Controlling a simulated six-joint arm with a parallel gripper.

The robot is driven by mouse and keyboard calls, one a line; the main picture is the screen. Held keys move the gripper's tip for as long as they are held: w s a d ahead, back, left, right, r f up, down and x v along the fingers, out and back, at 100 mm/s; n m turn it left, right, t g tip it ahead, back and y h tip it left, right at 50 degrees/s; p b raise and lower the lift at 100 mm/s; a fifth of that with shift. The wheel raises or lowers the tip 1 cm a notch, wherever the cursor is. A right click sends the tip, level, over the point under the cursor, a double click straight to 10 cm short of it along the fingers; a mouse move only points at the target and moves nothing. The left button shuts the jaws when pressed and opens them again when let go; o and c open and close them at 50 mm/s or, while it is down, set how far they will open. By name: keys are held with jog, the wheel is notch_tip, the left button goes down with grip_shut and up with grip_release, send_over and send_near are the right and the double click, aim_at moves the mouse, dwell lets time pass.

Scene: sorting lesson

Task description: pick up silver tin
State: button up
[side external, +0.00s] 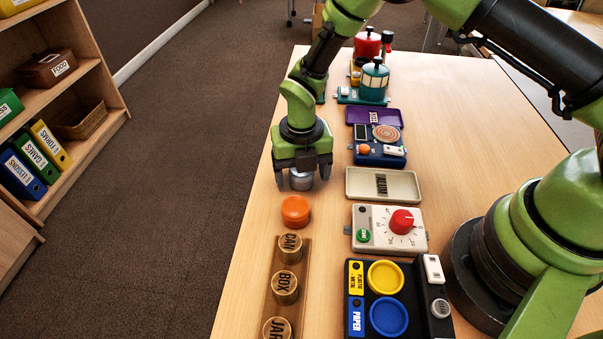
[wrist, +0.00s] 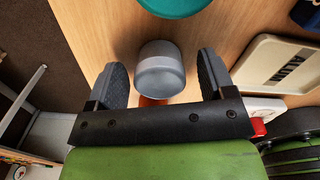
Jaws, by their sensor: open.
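The silver tin (wrist: 159,68) stands on the table between the two fingers of my gripper (wrist: 160,82) in the wrist view, with space showing on both sides. In the side external view the silver tin (side external: 301,180) is partly hidden by my gripper (side external: 303,172), which is lowered around it from above. My gripper is open. Whether a finger touches the tin cannot be told in the side view.
An orange round piece (side external: 295,211) sits just in front of the tin. A wooden strip with CAN, BOX and JAR knobs (side external: 285,287) lies nearer. A cream tray (side external: 383,184), a dial box (side external: 388,229) and a purple STEEL tray (side external: 373,117) stand to the right.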

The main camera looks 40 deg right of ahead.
jog(key=shift+f, duration=0.2)
jog(key=c, duration=1)
jog(key=shift+r, duration=0.1)
